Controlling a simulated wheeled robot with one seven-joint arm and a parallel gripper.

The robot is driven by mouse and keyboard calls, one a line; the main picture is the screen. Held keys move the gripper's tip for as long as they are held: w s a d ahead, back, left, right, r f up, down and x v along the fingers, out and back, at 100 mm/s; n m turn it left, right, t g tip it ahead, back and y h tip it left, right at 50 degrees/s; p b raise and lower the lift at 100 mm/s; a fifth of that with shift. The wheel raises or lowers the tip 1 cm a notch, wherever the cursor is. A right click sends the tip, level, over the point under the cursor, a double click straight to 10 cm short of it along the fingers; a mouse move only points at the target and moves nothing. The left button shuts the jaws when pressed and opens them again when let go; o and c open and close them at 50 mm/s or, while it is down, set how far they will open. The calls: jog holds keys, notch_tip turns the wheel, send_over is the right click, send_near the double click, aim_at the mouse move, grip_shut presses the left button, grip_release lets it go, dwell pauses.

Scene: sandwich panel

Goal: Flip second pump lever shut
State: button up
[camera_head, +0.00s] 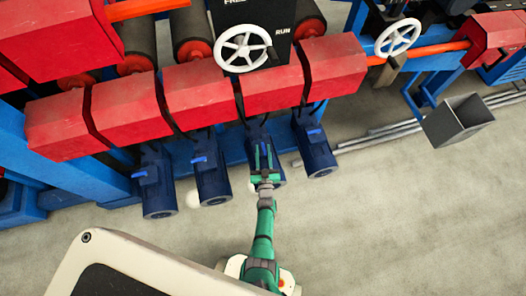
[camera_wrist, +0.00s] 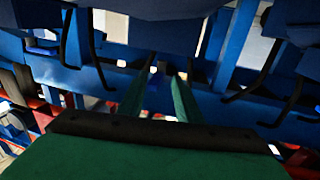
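A row of several blue pumps hangs below the red housings in the head view, each with a small bright blue lever. The two left pumps (camera_head: 156,190) (camera_head: 211,180) and the rightmost pump (camera_head: 317,152) are in plain sight. My green gripper (camera_head: 263,154) is over the pump second from the right, and hides much of it. That pump's lever (camera_head: 264,148) shows as a bit of blue between the fingers. In the wrist view my gripper's two fingers (camera_wrist: 158,88) stand apart, with blue behind them. Contact with the lever cannot be told.
Red housings (camera_head: 200,98) overhang the pumps, with black hoses between. A white handwheel (camera_head: 242,48) sits on a black panel above, and another (camera_head: 397,37) at right. A grey open box (camera_head: 458,120) stands right. The floor (camera_head: 400,220) is clear at lower right.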

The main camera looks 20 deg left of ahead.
grip_shut()
jog(key=shift+w+d+r+n+y, duration=0.15)
jog(key=shift+w+d+n+y, duration=0.05)
jog(key=shift+n+y, duration=0.1)
jog(key=shift+w+d+n+g+y, duration=0.15)
jog(key=shift+n+g+y, duration=0.25)
jog(key=shift+y, duration=0.3)
jog(key=shift+d+n+g+y, duration=0.1)
jog(key=shift+n+g+y, duration=0.3)
jog(key=shift+y, duration=0.2)
jog(key=shift+c, duration=0.8)
grip_release()
jog(key=shift+o, duration=0.8)
